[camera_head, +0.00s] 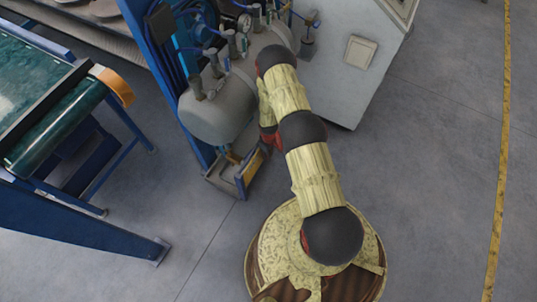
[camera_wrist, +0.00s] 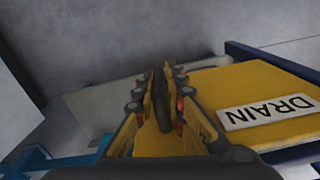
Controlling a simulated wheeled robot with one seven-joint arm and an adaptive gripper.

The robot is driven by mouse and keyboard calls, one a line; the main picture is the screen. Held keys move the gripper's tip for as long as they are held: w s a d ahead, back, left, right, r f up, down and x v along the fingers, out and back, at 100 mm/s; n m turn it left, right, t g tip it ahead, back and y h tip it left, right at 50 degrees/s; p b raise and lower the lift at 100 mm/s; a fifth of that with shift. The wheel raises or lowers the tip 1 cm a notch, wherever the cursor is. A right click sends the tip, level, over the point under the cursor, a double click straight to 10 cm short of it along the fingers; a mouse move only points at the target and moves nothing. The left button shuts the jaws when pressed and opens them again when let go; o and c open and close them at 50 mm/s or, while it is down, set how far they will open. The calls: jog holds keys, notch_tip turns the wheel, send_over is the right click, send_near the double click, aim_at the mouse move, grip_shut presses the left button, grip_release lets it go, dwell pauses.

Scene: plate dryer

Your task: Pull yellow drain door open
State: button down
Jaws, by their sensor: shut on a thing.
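The yellow drain door (camera_wrist: 240,85), with a white DRAIN label, fills the right of the wrist view, next to my fingers. In the head view the drain door (camera_head: 251,172) is a small yellow panel on a low blue frame under the grey tank. My gripper (camera_wrist: 167,85) is shut on a dark upright handle (camera_wrist: 162,100) at the door's left side. In the head view my arm partly hides the gripper and the handle. I cannot tell how far the door stands open.
The grey tank (camera_head: 216,108) with valves and gauges stands above the door. A pale cabinet (camera_head: 345,75) is behind my arm to the right. A conveyor on blue legs (camera_head: 95,230) stands at left. The floor (camera_head: 430,170) at right is clear.

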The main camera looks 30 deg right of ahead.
jog(key=s+a+m+p, duration=0.1)
jog(key=s+m+p, duration=0.2)
jog(key=s+m, duration=0.95)
jog(key=s+a+m, duration=0.5)
jog(key=s+a, duration=0.6)
jog(key=a, duration=0.2)
jog(key=shift+s+p, duration=0.4)
jog(key=shift+p, duration=0.05)
jog(key=c, duration=1.9)
grip_release()
